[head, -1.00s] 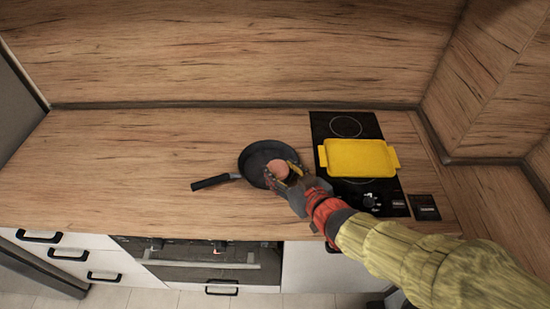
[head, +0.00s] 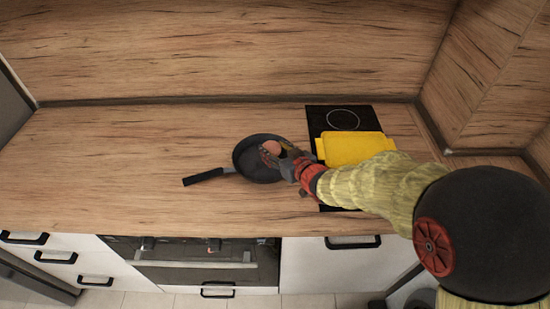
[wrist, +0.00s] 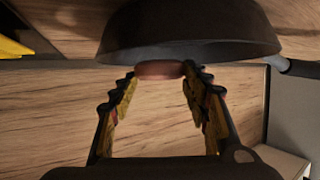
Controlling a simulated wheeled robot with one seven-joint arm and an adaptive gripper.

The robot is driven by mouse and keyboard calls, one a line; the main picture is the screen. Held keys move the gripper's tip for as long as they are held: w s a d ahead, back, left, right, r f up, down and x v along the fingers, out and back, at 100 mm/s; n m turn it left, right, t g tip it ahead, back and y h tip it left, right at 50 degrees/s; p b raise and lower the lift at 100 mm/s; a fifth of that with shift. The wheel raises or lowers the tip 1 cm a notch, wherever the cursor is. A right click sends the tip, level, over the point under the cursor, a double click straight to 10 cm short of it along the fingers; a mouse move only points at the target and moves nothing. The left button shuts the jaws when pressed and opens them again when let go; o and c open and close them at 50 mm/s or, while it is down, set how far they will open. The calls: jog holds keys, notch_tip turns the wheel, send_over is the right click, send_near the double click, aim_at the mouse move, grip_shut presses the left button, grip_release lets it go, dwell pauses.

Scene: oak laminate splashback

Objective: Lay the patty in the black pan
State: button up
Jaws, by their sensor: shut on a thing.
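The black pan (head: 246,171) sits on the wooden counter, its handle pointing left. My gripper (head: 274,152) reaches over the pan's right part from the right. It is shut on the reddish-brown patty (head: 271,147), which shows over the pan's upper right inside in the head view. In the wrist view, the patty (wrist: 160,69) is between the two fingertips (wrist: 160,76), right at the rim of the pan (wrist: 190,30); the pan wall seems to cover part of it. Whether the patty touches the pan floor is hidden.
A yellow tray (head: 350,150) stands on the black cooktop (head: 343,117), right of the pan and close to my forearm. Its corner (wrist: 12,47) shows in the wrist view. The counter (head: 120,160) left of the pan is clear. The wooden splashback rises behind.

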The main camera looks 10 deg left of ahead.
jog(key=shift+w+f+b, duration=0.1)
jog(key=shift+f+b, duration=0.7)
jog(key=shift+f, duration=0.9)
